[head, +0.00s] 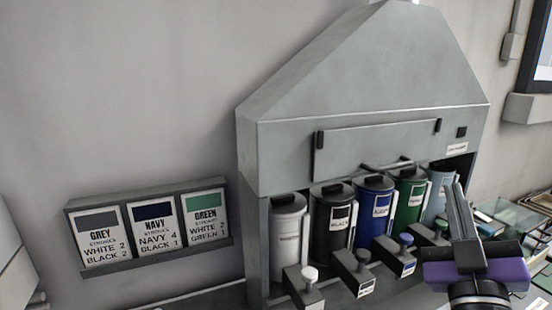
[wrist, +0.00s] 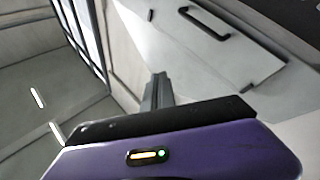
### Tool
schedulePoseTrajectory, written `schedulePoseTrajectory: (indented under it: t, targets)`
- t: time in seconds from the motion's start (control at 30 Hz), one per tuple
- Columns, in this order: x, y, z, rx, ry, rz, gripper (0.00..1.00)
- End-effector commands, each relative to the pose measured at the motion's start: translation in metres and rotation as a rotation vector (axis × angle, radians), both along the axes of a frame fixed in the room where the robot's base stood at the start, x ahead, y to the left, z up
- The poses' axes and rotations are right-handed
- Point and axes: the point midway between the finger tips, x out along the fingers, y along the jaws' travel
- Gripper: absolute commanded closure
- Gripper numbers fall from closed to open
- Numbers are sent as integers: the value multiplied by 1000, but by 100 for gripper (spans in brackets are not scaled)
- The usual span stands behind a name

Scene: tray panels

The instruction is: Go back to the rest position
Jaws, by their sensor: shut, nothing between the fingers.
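My gripper (head: 456,196) is at the lower right of the head view, pointing up, its fingers together and empty. Its purple body shows below the fingers. It appears in front of the right end of the paint dispenser cabinet (head: 368,142), with no contact visible. In the wrist view the gripper (wrist: 159,80) points up past its purple housing, and a grey panel with a dark handle (wrist: 205,22) is beyond it.
Canisters in white (head: 288,238), black (head: 331,228), blue (head: 373,208) and green (head: 408,200) stand in the cabinet, with knobbed dispensers in front. A card rack (head: 150,257) hangs on the left wall. A glass tray (head: 510,222) and clutter lie right of my gripper.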

Motion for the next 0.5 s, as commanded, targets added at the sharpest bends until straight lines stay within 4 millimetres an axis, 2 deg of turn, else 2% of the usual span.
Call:
schedulePoseTrajectory:
  t: [0.03, 0.23, 0.5]
  targets:
    - [-9, 8, -19, -14, 5, 42, 100]
    - [-47, 38, -80, -2, 26, 217, 100]
    - [-117, 62, -165, 103, 120, 399, 100]
